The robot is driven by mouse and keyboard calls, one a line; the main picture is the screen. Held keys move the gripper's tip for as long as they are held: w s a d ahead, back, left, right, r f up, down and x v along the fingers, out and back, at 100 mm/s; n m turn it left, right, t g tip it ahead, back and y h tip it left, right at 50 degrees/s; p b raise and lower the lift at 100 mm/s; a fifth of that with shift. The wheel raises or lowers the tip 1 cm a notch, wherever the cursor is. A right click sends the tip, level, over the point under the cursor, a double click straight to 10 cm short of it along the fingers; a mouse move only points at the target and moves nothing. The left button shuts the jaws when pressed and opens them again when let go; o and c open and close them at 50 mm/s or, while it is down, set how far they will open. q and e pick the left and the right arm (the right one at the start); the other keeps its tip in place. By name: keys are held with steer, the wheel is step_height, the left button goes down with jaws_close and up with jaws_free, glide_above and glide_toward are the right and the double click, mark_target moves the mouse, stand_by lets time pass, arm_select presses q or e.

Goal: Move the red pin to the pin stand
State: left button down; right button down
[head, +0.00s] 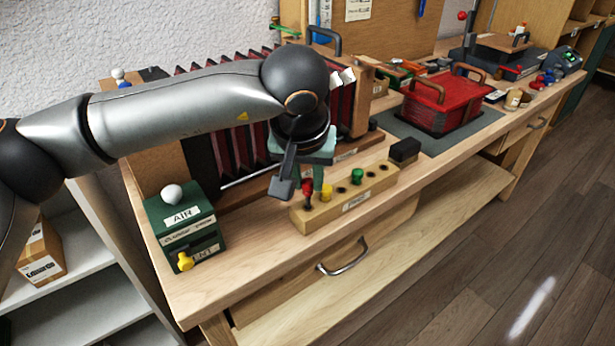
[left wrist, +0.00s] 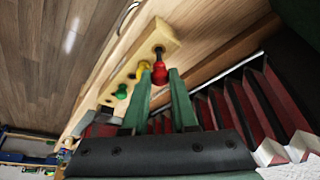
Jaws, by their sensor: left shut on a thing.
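The red pin (head: 307,187) is at the left end of the pin stand (head: 346,207), a wooden block with a label and dark holes. My left gripper (head: 304,181) is shut on the red pin, its green fingers pointing down at the stand. In the left wrist view the red pin (left wrist: 160,72) sits between the fingertips, its dark stem at the stand (left wrist: 165,36). I cannot tell how deep the stem is in a hole. A yellow pin (head: 326,191) and a green pin (head: 357,176) stand in the block. My right gripper is not in view.
A green AIR box (head: 184,228) with white and yellow knobs stands to the left. Red-and-black bellows (head: 236,125) lie behind the gripper. A black block (head: 405,150) is past the stand's right end. A red handled box (head: 441,103) is farther right. Bare bench lies in front.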

arm_select(q)
steer(key=shift+f, duration=0.15)
stand_by(0.3)
steer(key=shift+f+b, duration=0.75)
steer(key=shift+f, duration=0.05)
stand_by(0.3)
steer(key=shift+f, duration=0.25)
stand_by(0.5)
steer(key=shift+f+b, duration=0.3)
steer(key=shift+b, duration=0.1)
steer(key=shift+c, duration=1.9)
jaws_free()
